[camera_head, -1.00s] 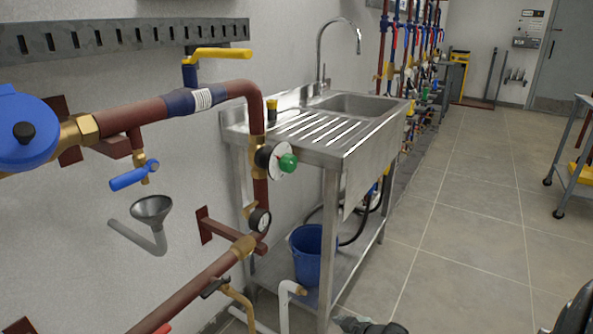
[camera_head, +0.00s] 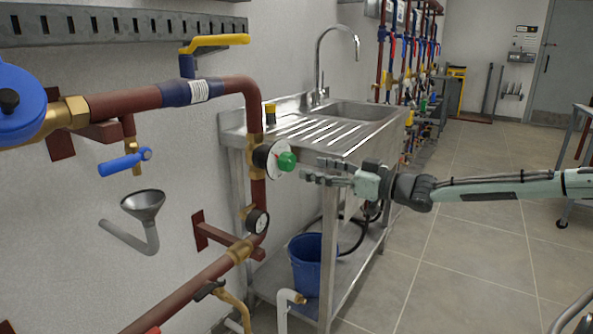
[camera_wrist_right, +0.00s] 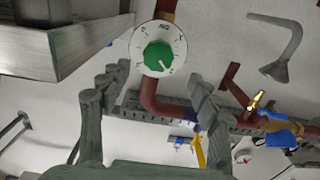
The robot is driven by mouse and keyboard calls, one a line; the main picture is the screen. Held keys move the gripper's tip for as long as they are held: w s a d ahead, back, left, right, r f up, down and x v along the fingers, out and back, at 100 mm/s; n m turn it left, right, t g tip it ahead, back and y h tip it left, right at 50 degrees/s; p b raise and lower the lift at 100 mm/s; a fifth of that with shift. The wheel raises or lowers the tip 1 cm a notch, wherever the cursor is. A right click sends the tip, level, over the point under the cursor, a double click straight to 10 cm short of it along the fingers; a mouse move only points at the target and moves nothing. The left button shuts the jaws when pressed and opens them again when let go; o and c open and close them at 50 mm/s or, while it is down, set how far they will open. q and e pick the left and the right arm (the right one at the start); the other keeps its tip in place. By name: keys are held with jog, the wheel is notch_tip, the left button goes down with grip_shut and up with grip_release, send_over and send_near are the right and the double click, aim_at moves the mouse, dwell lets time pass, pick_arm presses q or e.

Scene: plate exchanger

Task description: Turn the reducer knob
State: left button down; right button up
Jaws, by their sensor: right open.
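The reducer knob is a green knob (camera_head: 286,161) on a round white dial (camera_head: 265,158), fixed to the brown vertical pipe left of the sink. In the right wrist view the green knob (camera_wrist_right: 158,56) sits at the centre of the white dial with its scale marks. My right gripper (camera_head: 308,170) reaches in from the right, its fingertips just right of the knob, with a small gap. It is open and empty. In the right wrist view its fingers (camera_wrist_right: 154,88) stand apart, below and to either side of the knob. My left gripper is not in view.
A steel sink bench (camera_head: 318,133) stands close behind the gripper. A yellow-handled valve (camera_head: 214,43) is above the knob, a pressure gauge (camera_head: 258,221) below. A blue-handled tap (camera_head: 125,162) and a funnel (camera_head: 143,205) are at left. A blue bucket (camera_head: 306,265) stands on the lower shelf.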

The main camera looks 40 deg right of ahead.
aim_at(292, 162)
jog(key=x, duration=0.3)
jog(key=shift+w+r+b, duration=0.15)
jog(key=shift+w+b, duration=0.1)
jog(key=shift+b, duration=0.1)
jog(key=shift+w+r, duration=0.15)
jog(key=shift+w, duration=0.15)
jog(key=shift+f+p+x, duration=0.25)
jog(key=shift+p+x, duration=0.45)
jog(key=shift+x, duration=0.4)
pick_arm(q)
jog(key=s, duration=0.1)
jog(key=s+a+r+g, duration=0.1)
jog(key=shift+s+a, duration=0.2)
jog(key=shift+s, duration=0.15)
pick_arm(e)
jog(key=c, duration=1.1)
